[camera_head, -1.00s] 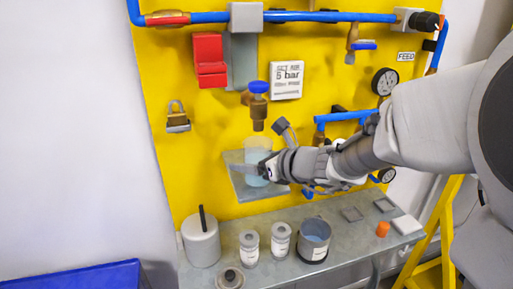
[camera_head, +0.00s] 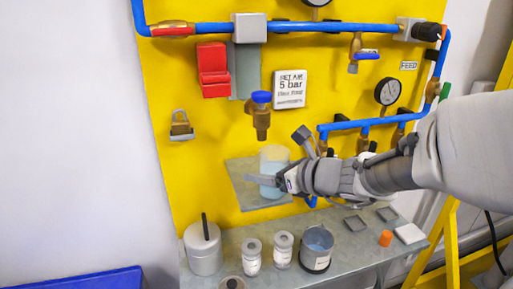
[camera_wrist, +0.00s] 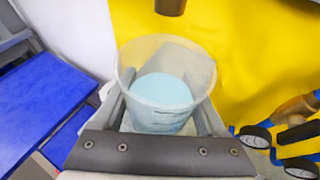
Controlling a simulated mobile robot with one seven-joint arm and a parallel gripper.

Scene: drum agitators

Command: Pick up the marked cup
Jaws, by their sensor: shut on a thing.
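A clear cup (camera_head: 273,160) with pale blue liquid stands upright in front of the yellow panel, at the small grey shelf (camera_head: 245,193). My gripper (camera_head: 268,181) reaches it from the right and is shut on it. In the wrist view the cup (camera_wrist: 165,85) sits between my two fingers (camera_wrist: 163,115), with dark graduation lines low on its wall and the liquid level visible inside. I cannot tell whether the cup's base touches the shelf, as my fingers hide the lower part.
A brass valve with a blue cap (camera_head: 261,115) hangs just above the cup. The lower bench holds a grey lidded pot (camera_head: 203,250), two labelled jars, a labelled grey container (camera_head: 316,249) and an orange cap (camera_head: 386,238). Blue pipes and a gauge (camera_head: 388,91) are on the right.

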